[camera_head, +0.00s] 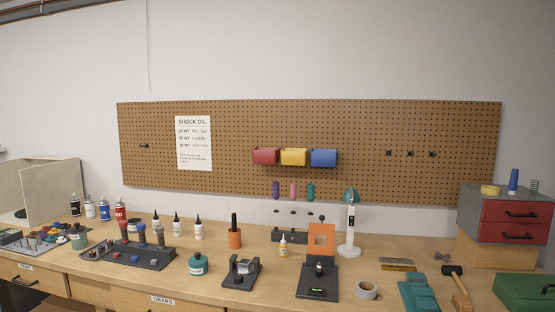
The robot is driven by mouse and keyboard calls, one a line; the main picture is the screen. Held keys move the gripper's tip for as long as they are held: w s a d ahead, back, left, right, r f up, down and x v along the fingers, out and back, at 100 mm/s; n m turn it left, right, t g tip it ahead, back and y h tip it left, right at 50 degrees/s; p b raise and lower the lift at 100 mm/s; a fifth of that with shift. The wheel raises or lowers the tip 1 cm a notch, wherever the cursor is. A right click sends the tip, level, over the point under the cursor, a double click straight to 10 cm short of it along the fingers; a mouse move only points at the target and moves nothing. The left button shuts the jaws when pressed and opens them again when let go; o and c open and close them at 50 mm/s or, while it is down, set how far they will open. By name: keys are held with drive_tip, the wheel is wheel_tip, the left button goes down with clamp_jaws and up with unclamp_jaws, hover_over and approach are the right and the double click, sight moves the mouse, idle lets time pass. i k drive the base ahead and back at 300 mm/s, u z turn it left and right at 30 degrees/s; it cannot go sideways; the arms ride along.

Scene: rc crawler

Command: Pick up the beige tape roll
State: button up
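A tape roll (366,290), pale beige-grey, lies flat near the front edge of the wooden workbench (190,290), right of centre. Its round hole faces up. A black stand with an orange panel (321,239) is to its left, and a teal block-shaped item (417,293) is close on its right. My gripper is not in view.
A wooden-handled mallet (457,285) and a green box (524,291) lie farther right. A white lamp-like stand (350,230) rises behind the tape roll.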

sight(488, 190)
drive_tip(key=z, duration=1.75)
drive_tip(key=i, duration=2.05)
drive_tip(key=u, duration=0.9)
